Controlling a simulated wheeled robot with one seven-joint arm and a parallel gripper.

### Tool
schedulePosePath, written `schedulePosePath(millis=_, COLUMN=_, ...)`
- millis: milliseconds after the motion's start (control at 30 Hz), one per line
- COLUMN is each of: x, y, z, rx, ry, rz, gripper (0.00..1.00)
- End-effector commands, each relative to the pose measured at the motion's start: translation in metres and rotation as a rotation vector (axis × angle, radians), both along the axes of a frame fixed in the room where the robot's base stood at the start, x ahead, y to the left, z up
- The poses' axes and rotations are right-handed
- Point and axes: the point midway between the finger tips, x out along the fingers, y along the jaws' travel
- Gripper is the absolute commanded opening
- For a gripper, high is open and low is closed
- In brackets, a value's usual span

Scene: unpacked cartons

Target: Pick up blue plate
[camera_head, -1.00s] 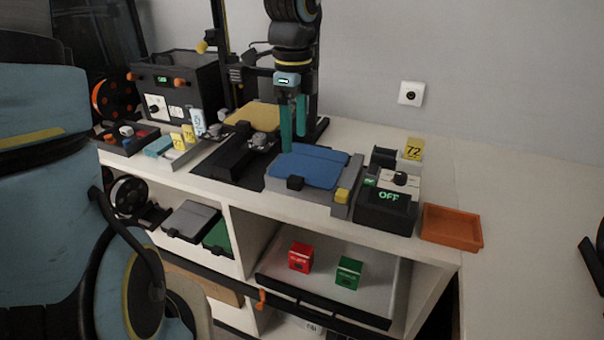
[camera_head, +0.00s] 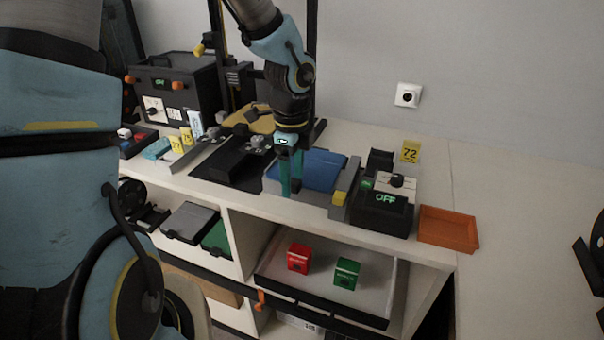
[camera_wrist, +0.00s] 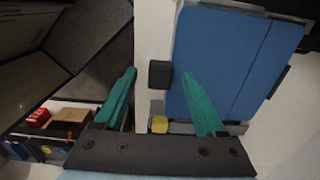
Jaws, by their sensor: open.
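The blue plate (camera_head: 318,172) lies flat in a grey holder on the white bench top. In the wrist view the blue plate (camera_wrist: 225,60) fills the upper right, with a small black block (camera_wrist: 160,74) at its edge. My gripper (camera_head: 291,192), with teal fingers, is at the front left part of the plate and hides its near left corner. In the wrist view my gripper (camera_wrist: 157,100) is open. The black block shows between its fingers, and the right finger overlaps the plate's edge. I cannot tell if it touches the plate.
A yellow block (camera_head: 338,198) sits at the holder's front right. A black control box showing OFF (camera_head: 384,210) and an orange tray (camera_head: 448,228) stand to the right. A yellow plate (camera_head: 250,122) lies behind. Red (camera_head: 299,258) and green (camera_head: 346,273) boxes sit on the shelf below.

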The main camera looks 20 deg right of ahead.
Motion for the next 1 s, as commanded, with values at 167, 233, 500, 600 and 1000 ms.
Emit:
schedulePosePath(millis=167, x=0.0002, y=0.0001, z=0.0003, rx=0.000, ry=0.000, rz=0.000, gripper=0.61)
schedulePosePath(millis=233, x=0.0003, y=0.0000, z=0.0004, rx=0.000, ry=0.000, rz=0.000, gripper=0.53)
schedulePosePath(millis=500, x=0.0003, y=0.0001, z=0.0006, rx=0.000, ry=0.000, rz=0.000, gripper=0.23)
schedulePosePath(millis=600, x=0.0004, y=0.0000, z=0.0006, rx=-0.001, ry=-0.001, rz=0.000, gripper=0.12)
schedulePosePath(millis=1000, x=0.0005, y=-0.0001, z=0.0007, rx=-0.001, ry=-0.001, rz=0.000, gripper=0.00)
